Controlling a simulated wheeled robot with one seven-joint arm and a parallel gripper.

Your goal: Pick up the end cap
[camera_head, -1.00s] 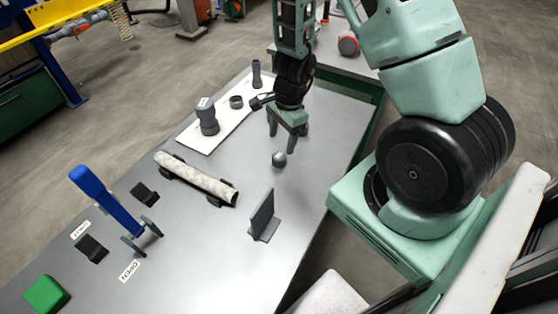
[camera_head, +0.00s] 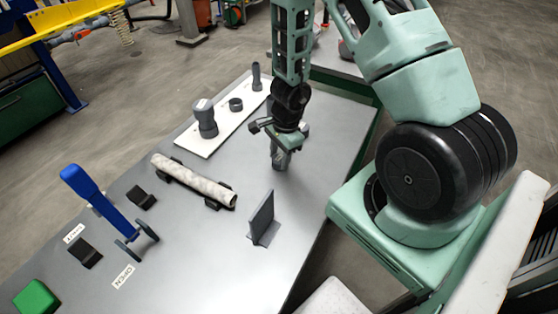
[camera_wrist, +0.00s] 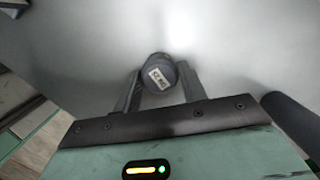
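The end cap is a small dark grey round piece with a white label on its top (camera_wrist: 158,74), standing on the grey bench. In the wrist view it sits between the fingertips of my gripper (camera_wrist: 160,82), one finger close on each side. I cannot make out a clear gap or firm contact. In the head view my gripper (camera_head: 281,162) points down at the bench top, with its fingers around the end cap, which they largely hide.
A white board (camera_head: 223,134) with grey fittings lies at the back left of the bench (camera_head: 215,255). A pale filter tube (camera_head: 192,181) rests on dark cradles. A grey upright plate (camera_head: 262,217) stands nearer, and a blue lever (camera_head: 98,198) stands to the left.

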